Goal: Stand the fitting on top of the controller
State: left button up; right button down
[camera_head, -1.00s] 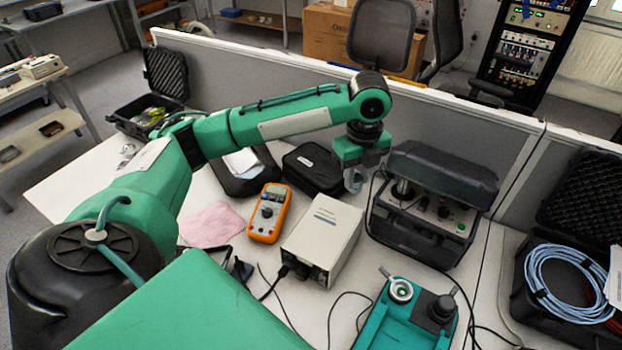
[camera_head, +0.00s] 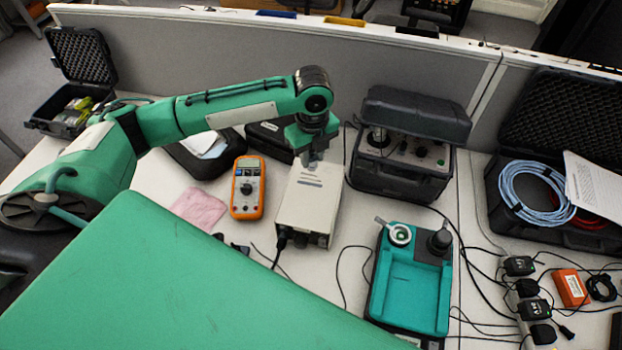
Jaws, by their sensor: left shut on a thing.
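The controller appears to be the beige box (camera_head: 309,205) in the middle of the table, with a cable at its front end. My left gripper (camera_head: 313,156) points down at the far end of this box. It is shut on a small grey piece, apparently the fitting, which is hard to tell apart from the grey fingers. Whether the piece touches the box top cannot be told. My right gripper is not in view.
An orange multimeter (camera_head: 247,188) lies left of the box, beside a pink cloth (camera_head: 198,208). A dark instrument case (camera_head: 405,165) stands to the right. A teal device (camera_head: 412,290) sits front right, with cables around it. A grey partition (camera_head: 230,62) runs behind.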

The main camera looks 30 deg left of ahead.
aim_at(312, 170)
pick_arm(q)
notch_tip(312, 170, down, 6)
jog(key=shift+r+p, duration=0.2)
jog(key=shift+p, duration=0.2)
jog(key=shift+f, duration=0.95)
notch_tip(312, 170, down, 3)
jog(key=shift+f+p, duration=0.15)
jog(key=shift+p, duration=0.3)
jog(key=shift+f, duration=0.1)
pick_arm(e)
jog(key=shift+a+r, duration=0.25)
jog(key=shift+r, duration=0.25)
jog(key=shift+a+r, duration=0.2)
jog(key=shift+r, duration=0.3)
pick_arm(q)
jog(key=shift+f, duration=0.1)
jog(key=o, duration=1)
jog(key=shift+o, duration=0.2)
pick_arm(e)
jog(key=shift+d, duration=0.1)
